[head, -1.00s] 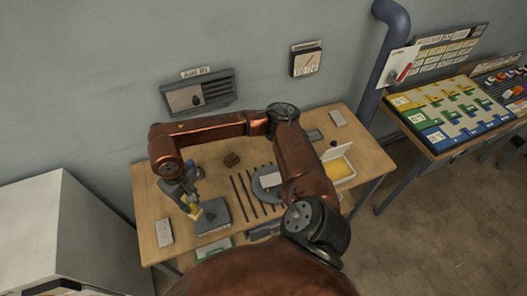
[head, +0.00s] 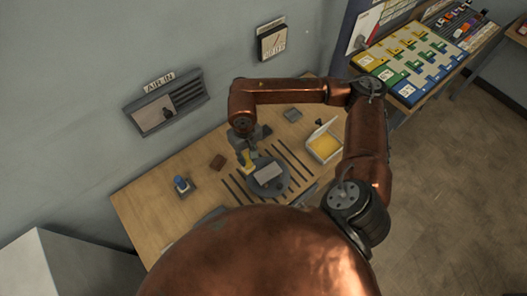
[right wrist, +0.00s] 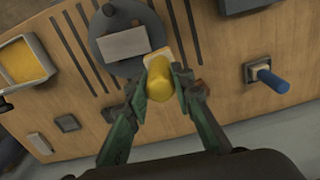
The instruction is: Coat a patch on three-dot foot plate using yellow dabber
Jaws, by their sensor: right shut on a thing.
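My right gripper (head: 247,160) is shut on the yellow dabber (right wrist: 159,84), which also shows in the head view (head: 247,168). The dabber's pale pad end points toward a round dark grey disc (right wrist: 112,17). A light grey plate (right wrist: 123,43) lies on this disc; it also shows in the head view (head: 268,172). The pad is at the disc's edge, close beside the plate; I cannot tell whether it touches. No dots can be made out on the plate. My left gripper is not in view.
A blue-handled dabber (head: 181,184) stands in a dark holder left of the disc. A brown block (head: 217,162) lies between them. A white-rimmed tray with a yellow inside (head: 323,145) is to the right. Dark slots (head: 294,158) flank the disc on the wooden table (head: 150,215).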

